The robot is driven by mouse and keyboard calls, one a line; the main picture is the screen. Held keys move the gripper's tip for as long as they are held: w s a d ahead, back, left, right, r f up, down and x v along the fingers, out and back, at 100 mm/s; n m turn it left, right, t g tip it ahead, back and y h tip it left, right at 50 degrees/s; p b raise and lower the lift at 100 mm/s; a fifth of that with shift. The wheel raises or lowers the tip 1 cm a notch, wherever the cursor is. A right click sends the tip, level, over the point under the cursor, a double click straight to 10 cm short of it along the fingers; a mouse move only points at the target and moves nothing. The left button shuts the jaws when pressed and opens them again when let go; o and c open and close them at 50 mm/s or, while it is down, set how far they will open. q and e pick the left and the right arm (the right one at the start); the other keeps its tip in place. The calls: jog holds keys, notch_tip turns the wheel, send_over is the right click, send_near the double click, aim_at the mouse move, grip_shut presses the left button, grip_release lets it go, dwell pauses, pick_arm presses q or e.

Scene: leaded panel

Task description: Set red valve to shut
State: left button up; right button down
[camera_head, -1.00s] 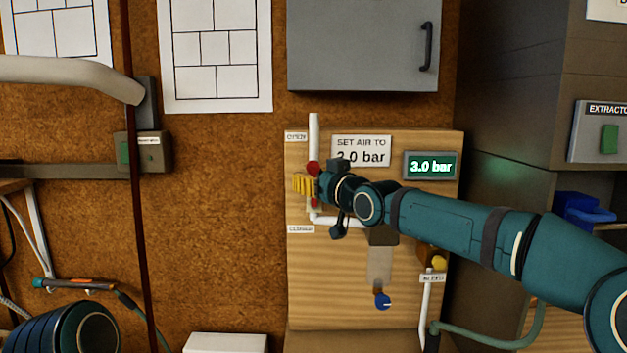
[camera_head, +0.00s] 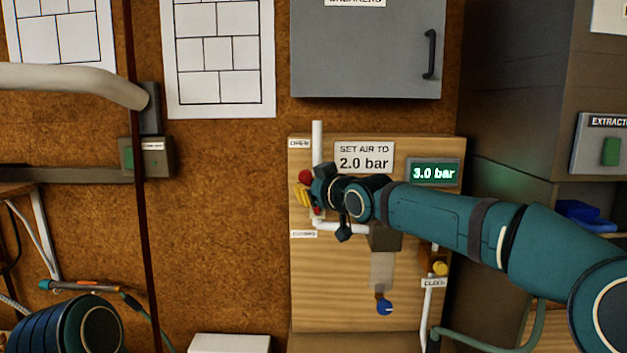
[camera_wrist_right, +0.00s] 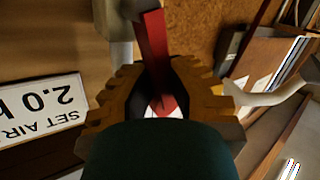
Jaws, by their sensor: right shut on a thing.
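The red valve (camera_head: 306,176) sits on a white vertical pipe at the left of the wooden board, between an OPEN label above and a second label below. My right gripper (camera_head: 304,196) is at the valve, its yellow fingers partly hiding it. In the wrist view the red lever (camera_wrist_right: 155,55) runs between the fingers of my right gripper (camera_wrist_right: 160,98), which is shut on it. The valve's pivot is mostly hidden by the gripper. My left gripper is out of view.
A SET AIR TO 2.0 bar sign (camera_head: 364,157) and a display (camera_head: 433,172) reading 3.0 bar are on the board. A grey cabinet (camera_head: 365,50) hangs above.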

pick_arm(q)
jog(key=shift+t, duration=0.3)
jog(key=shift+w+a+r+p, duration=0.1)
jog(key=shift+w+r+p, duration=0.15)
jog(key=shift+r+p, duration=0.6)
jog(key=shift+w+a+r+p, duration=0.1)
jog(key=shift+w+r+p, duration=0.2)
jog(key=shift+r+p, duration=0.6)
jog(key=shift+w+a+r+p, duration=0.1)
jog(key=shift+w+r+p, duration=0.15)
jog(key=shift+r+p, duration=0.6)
pick_arm(e)
jog(key=a+f+n+g+h, duration=0.2)
jog(key=a+f+n+h, duration=0.2)
jog(key=n+h, duration=0.4)
jog(key=shift+f, duration=0.65)
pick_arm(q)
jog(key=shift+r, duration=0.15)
pick_arm(e)
jog(key=c, duration=0.9)
grip_release()
jog(key=shift+c, duration=0.2)
jog(key=v, duration=1.2)
jog(key=shift+a, duration=0.2)
